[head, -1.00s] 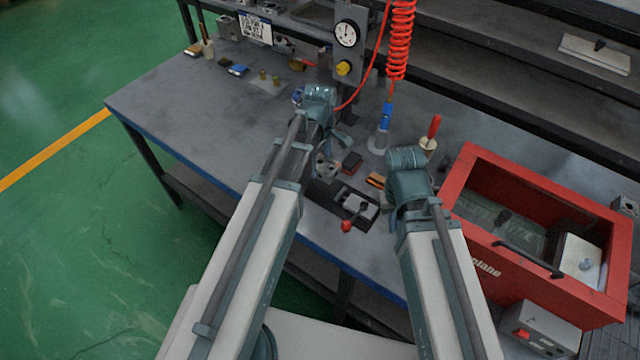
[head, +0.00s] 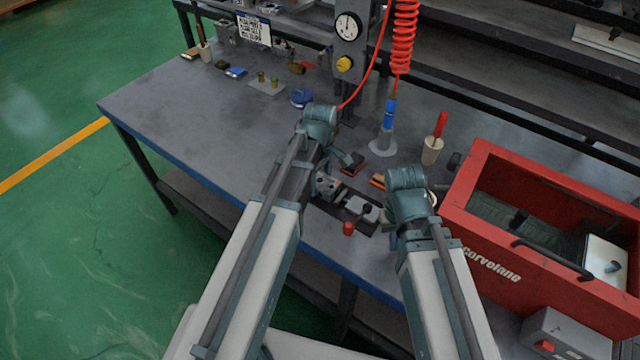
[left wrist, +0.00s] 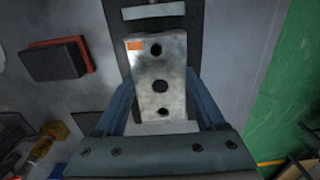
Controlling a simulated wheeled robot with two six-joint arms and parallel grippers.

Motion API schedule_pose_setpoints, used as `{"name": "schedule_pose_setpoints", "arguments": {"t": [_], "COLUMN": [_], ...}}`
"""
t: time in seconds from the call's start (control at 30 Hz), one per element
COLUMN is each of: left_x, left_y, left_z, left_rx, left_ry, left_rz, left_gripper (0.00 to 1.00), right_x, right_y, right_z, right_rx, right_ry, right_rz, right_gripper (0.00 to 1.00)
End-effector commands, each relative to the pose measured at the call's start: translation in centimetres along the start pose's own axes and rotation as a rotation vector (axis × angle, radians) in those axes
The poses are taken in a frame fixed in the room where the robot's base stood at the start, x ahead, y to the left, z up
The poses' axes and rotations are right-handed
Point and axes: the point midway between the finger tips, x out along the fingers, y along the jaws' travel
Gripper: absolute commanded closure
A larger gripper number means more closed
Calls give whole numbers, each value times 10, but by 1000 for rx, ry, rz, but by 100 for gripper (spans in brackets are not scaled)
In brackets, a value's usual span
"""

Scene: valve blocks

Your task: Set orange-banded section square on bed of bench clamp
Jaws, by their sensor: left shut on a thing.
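The orange-banded section (left wrist: 160,85) is a pale metal block with three dark holes in a row and an orange patch at one far corner. My left gripper (left wrist: 160,100) is shut on its two sides. The section is over the dark bed of the bench clamp (left wrist: 107,12), turned slightly against the bed's edges; whether it touches cannot be told. The section also shows in the head view (head: 328,187), below my left wrist, beside the clamp's red-knobbed handle (head: 348,229). My right gripper (head: 391,238) is right of the clamp; its fingers are mostly hidden.
A black-and-red block (left wrist: 52,60) lies left of the clamp. A red bin (head: 500,245) stands at the right. The bench's left part is largely clear.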

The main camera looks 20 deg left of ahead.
Motion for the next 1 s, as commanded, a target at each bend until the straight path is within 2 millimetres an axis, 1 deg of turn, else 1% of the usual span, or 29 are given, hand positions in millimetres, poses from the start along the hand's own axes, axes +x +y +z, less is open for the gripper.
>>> {"name": "schedule_pose_setpoints", "arguments": {"t": [0.13,0.27,0.3,0.43,0.77,0.87,1.0], "left_x": [-2,3,2,1,0,-5,-17], "left_y": [0,0,0,0,0,0,0], "left_z": [0,0,0,0,0,0,0], "left_rx": [0,0,0,0,0,0,0], "left_ry": [0,0,0,0,0,0,0], "left_rz": [0,0,0,0,0,0,0], "left_gripper": [100,100,24,1,0,0,0], "right_x": [-2,3,2,1,0,-5,-16], "right_y": [0,0,0,0,0,0,2], "right_z": [0,0,0,0,0,0,1], "right_rx": [0,0,0,0,0,0,0], "right_ry": [0,0,0,0,0,0,0], "right_rz": [0,0,0,0,0,0,0], "right_gripper": [100,100,100,100,100,100,100]}}
